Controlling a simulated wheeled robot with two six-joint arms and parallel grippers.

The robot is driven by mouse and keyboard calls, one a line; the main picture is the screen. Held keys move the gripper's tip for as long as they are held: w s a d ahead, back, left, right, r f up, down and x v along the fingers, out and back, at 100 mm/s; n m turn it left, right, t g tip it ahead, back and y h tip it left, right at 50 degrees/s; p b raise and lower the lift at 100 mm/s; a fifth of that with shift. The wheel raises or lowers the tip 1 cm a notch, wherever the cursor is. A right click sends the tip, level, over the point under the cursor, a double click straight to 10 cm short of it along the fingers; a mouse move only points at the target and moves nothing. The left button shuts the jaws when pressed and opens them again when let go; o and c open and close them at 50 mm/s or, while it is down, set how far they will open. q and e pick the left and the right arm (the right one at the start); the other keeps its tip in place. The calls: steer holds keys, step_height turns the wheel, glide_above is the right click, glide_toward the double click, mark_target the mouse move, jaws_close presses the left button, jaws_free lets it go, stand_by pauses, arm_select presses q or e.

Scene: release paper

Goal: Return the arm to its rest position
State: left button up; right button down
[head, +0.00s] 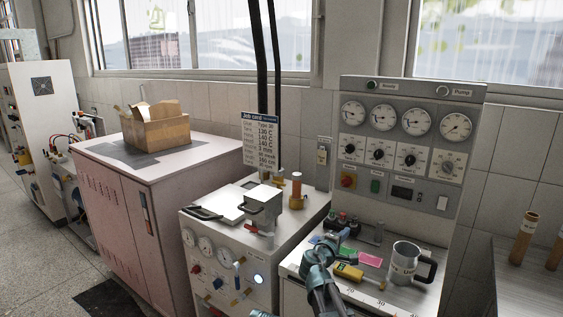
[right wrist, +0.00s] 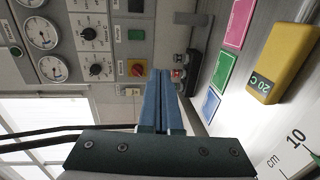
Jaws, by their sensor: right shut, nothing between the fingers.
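My right gripper (head: 342,237) is over the worktop of the gauge station in the head view, with its arm coming up from the bottom edge. In the right wrist view its two blue fingers (right wrist: 161,100) lie together, shut with nothing between them. The fingertips point toward the red and black terminals at the back of the worktop. I cannot tell the exact gap to the surface. My left gripper does not show clearly in either view.
A yellow block (head: 348,272), a pink card (head: 370,259) and a metal mug (head: 406,264) are close to the right gripper. The gauge panel (head: 405,140) rises behind. A press (head: 232,246) stands left, and a cardboard box (head: 157,128) sits on the pink cabinet.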

steer(key=s+a+f+m+g+y, duration=0.2)
steer(key=s+a+f+g, duration=0.2)
steer(key=s, duration=0.8)
steer(key=s+a+f+m+g+y, duration=0.2)
steer(key=s+a+f+g, duration=0.3)
steer(key=s+f, duration=0.3)
steer(key=s+a+f+m+g+y+p, duration=0.1)
steer(key=s+a+f+m+g+y, duration=0.2)
steer(key=s, duration=1.4)
step_height(320, 180, down, 3)
steer(key=shift+a+r+g+y, duration=0.1)
steer(key=shift+a+g+y, duration=0.6)
steer(key=shift+a, duration=0.4)
steer(key=shift+w, duration=0.15)
